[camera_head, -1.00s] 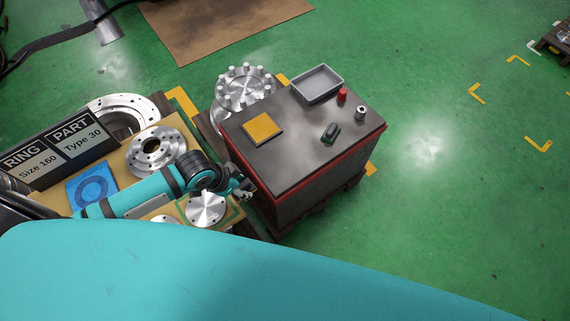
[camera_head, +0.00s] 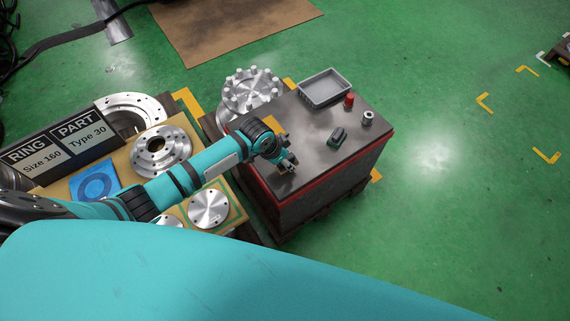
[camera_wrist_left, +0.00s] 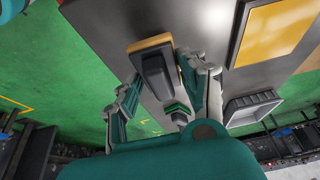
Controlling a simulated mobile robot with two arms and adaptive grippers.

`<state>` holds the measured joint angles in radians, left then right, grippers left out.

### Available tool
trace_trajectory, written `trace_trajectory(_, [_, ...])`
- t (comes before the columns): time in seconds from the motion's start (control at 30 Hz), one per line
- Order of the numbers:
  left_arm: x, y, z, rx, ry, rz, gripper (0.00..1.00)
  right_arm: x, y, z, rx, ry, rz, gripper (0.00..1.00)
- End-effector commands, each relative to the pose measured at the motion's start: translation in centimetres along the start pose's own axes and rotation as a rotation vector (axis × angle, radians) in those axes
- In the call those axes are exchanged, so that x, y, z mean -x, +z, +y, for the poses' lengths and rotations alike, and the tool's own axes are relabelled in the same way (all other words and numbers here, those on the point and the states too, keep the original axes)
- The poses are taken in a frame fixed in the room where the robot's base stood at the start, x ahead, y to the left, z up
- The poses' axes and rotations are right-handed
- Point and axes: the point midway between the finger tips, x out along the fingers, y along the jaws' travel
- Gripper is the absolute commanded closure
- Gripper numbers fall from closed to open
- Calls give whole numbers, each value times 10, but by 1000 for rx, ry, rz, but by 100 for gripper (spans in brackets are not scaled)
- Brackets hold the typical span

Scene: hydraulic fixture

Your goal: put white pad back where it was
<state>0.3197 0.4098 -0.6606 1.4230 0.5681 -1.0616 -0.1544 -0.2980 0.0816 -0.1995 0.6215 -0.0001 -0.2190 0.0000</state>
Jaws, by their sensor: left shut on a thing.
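My left gripper (camera_head: 287,163) is over the near left part of the dark-topped cabinet (camera_head: 312,139). In the left wrist view my left gripper (camera_wrist_left: 160,84) is shut on a dark block (camera_wrist_left: 157,74) with an orange-tan edge. Only a small tan bit of the held block (camera_head: 282,171) shows in the head view. I cannot tell whether it touches the top. No plainly white pad shows. A yellow square (camera_wrist_left: 275,30) lies on the cabinet top in the wrist view. The arm hides it in the head view. My right gripper is not in view.
A grey tray (camera_head: 325,88), a red cylinder (camera_head: 349,100), a metal piece (camera_head: 367,118) and a dark green-black item (camera_head: 338,137) are on the cabinet top. Metal flanges (camera_head: 161,152) lie left of it. The top's right front part is clear.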

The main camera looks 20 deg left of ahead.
Motion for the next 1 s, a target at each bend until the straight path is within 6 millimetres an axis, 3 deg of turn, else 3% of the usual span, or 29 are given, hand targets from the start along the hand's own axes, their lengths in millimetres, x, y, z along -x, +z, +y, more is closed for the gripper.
trace_trajectory(0.2, [-26, 12, 2, 0, 1, -2, 94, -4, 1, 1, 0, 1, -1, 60])
trace_trajectory(0.57, [-29, 14, 1, 0, 1, -1, 94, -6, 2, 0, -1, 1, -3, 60])
trace_trajectory(0.6, [-28, 14, 1, 0, 1, -1, 54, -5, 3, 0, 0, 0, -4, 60])
trace_trajectory(0.77, [-28, 14, 1, 0, 1, -1, 34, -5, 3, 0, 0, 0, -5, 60])
trace_trajectory(1.0, [-28, 13, 1, 0, 1, -1, 34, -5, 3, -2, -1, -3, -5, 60])
